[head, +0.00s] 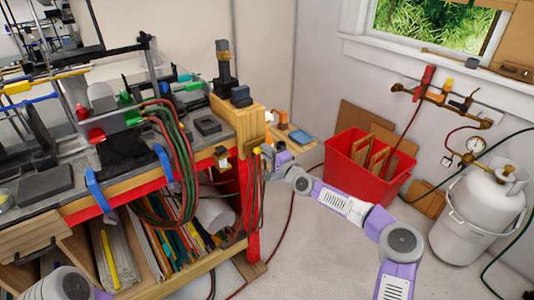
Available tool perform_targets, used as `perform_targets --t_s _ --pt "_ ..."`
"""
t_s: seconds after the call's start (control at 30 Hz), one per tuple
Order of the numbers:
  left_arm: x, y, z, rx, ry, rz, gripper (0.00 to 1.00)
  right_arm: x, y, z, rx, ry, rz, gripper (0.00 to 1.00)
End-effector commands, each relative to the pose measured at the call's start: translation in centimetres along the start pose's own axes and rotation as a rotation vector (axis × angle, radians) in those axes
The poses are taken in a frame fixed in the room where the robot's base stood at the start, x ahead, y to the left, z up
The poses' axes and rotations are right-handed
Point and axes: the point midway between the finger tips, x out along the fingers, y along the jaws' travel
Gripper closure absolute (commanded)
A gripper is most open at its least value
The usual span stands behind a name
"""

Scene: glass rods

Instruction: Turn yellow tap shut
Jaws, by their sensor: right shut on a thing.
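A small yellow tap (257,150) shows at the front corner of the workbench, at the top of hanging hoses. My right gripper (264,150) reaches it from the right and is shut on it. The fingers and the tap are very small here, so the tap's handle angle cannot be told. My left gripper is out of view; only part of my left arm shows at the lower left.
The workbench (75,205) carries clamps and torches, with red and green hoses hanging from its front. A red bin (345,180) stands behind my right arm. A white gas cylinder (478,215) stands at right, below a wall pipe with several coloured taps (440,95).

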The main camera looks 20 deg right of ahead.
Motion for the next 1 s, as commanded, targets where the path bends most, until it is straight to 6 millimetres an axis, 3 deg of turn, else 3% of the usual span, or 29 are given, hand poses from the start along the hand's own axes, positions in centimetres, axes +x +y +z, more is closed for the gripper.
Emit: perform_targets --t_s 0.3,0.33,0.5,0.83,1.0 --pt "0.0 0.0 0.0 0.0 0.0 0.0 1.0 0.0 0.1 0.1 0.008 -0.003 0.003 1.0" --pt "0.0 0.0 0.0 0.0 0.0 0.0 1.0 0.0 0.1 0.1 0.008 -0.003 0.003 0.84" --pt "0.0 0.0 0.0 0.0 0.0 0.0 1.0 0.0 0.1 0.1 0.006 -0.002 0.002 0.6" --pt "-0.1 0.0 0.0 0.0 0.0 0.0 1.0 -0.3 0.0 0.0 0.003 0.0 0.001 0.6" --pt "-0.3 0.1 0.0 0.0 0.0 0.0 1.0 -2.0 0.0 -0.1 0.002 0.001 0.002 0.6"
